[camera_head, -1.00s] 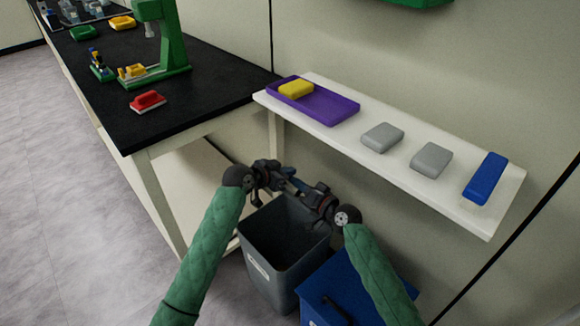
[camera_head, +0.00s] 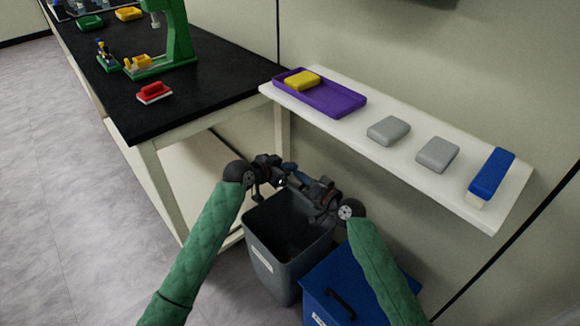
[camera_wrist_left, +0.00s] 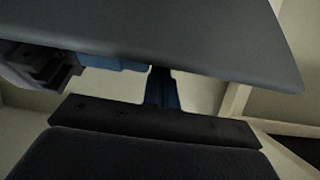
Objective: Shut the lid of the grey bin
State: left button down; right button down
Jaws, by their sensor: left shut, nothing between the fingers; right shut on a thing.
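The grey bin (camera_head: 277,272) stands on the floor below the shelf, its top open and its inside showing. My left gripper (camera_head: 284,178) is over the bin's back rim, shut and empty. My right gripper (camera_head: 306,187) is close beside it, over the back right of the rim. In the left wrist view a smooth grey panel with a rounded corner (camera_wrist_left: 180,28), apparently the bin's lid, spans the top. A dark gripper part with a blue finger touches its underside at the left. In the head view my grippers hide most of the lid.
A blue bin (camera_head: 350,270) with a black handle stands close to the right. The white shelf (camera_head: 400,166) above holds a purple tray, two grey blocks and a blue one. The black bench (camera_head: 190,110) is at the left. Floor is free at the far left.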

pick_arm(q)
jog(key=shift+s+a+f, duration=0.1)
jog(key=shift+f, duration=0.35)
pick_arm(e)
jog(key=c, duration=1.5)
grip_release()
jog(key=shift+w+d, duration=0.2)
jog(key=shift+d, duration=0.15)
jog(key=shift+c, duration=0.2)
jog(key=shift+o, duration=0.4)
jog(key=shift+a, duration=0.1)
pick_arm(q)
jog(key=shift+r, duration=0.1)
